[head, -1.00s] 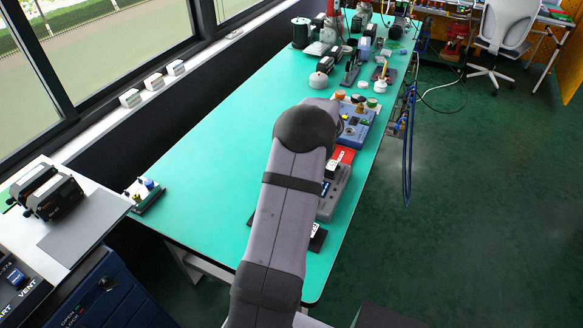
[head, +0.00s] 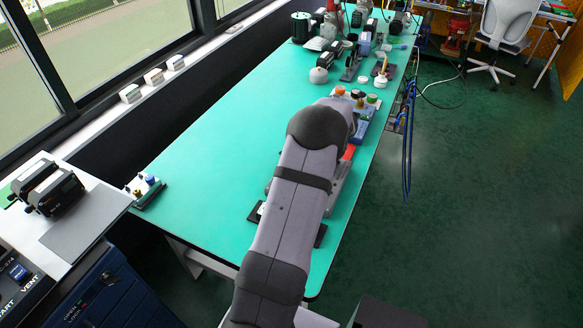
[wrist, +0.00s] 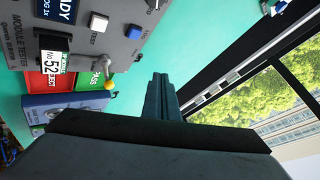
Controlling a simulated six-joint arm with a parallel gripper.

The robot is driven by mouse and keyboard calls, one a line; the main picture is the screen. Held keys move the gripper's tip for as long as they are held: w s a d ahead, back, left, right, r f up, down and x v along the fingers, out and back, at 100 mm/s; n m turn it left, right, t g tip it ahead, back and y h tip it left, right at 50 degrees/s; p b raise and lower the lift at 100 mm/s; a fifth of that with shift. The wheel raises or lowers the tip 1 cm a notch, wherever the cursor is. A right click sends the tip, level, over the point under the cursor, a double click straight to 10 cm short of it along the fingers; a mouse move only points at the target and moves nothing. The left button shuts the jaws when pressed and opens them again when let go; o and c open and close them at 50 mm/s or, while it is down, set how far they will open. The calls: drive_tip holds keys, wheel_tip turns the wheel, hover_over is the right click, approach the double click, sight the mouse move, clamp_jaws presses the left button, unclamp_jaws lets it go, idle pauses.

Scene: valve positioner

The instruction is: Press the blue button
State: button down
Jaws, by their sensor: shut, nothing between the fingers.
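My gripper (wrist: 160,92) shows in the wrist view with its dark fingers shut and nothing between them. It is hidden behind my arm in the head view. A white square button (wrist: 98,22) is on the same panel, left of the blue one. My fingertips appear apart from the panel, below and right of the blue button in the picture. In the head view my arm covers most of the tester.
A lever with a yellow ball (wrist: 110,85) sticks out beside the tester. Red (wrist: 38,82) and green (wrist: 88,80) trays lie close by. In the head view, a small board with a blue-topped part (head: 149,181) stands at the table's left edge. The green table's (head: 215,150) middle is clear.

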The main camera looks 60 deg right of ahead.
wheel_tip(320, 180, down, 6)
drive_tip(key=b, duration=0.2)
drive_tip(key=shift+f+b, duration=0.2)
drive_tip(key=shift+b, duration=0.15)
drive_tip(key=shift+f+b, duration=0.55)
drive_tip(key=shift+b, duration=0.2)
drive_tip(key=shift+f+b, duration=0.9)
drive_tip(key=shift+b, duration=0.8)
idle(2.0)
drive_tip(key=shift+r, duration=0.15)
idle(0.3)
drive_tip(key=shift+r, duration=0.7)
drive_tip(key=shift+r+p, duration=1.15)
drive_tip(key=shift+r, duration=1.4)
